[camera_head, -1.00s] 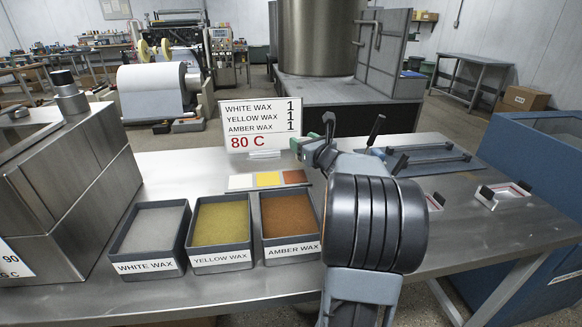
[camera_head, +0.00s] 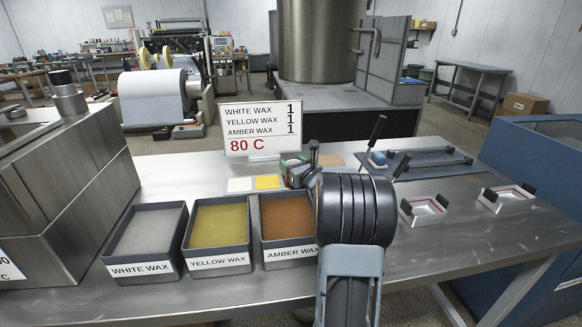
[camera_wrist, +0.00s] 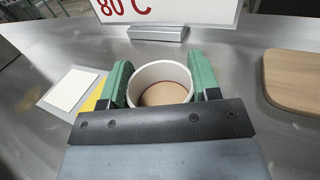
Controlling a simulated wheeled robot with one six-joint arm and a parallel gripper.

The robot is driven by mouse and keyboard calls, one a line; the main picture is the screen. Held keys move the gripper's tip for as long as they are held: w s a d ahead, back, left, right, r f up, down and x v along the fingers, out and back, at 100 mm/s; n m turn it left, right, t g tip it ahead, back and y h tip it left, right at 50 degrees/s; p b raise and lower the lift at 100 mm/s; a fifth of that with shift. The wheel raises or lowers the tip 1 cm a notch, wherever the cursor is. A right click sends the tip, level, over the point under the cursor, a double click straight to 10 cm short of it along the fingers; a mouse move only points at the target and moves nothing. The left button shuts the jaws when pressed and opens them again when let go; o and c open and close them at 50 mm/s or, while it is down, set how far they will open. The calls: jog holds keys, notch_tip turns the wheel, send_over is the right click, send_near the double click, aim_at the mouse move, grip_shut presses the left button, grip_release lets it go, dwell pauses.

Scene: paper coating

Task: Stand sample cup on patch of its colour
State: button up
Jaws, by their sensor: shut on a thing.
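My gripper (camera_wrist: 163,88) is shut on a white-rimmed sample cup (camera_wrist: 136,82), with a green finger on each side of it. The cup looks upright, with a tan-brown inside. In the wrist view the white patch (camera_wrist: 70,91) lies to its left and a strip of the yellow patch (camera_wrist: 91,99) shows beside the left finger. In the head view my gripper (camera_head: 294,168) is right of the white patch (camera_head: 240,184) and yellow patch (camera_head: 267,182). The amber patch is hidden, and I cannot tell whether the cup touches down.
White (camera_head: 110,244), yellow (camera_head: 193,236) and amber (camera_head: 266,230) wax bins stand in front of the patches. A sign (camera_head: 260,155) stands behind. A wooden board (camera_wrist: 295,82) lies to the right. Two small metal frames (camera_head: 424,222) sit farther right on the table.

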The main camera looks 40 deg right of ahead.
jog(key=o, duration=0.9)
jog(key=shift+s+r, duration=0.15)
jog(key=s, duration=1.1)
jog(key=shift+s+a, duration=0.35)
jog(key=shift+s, duration=0.05)
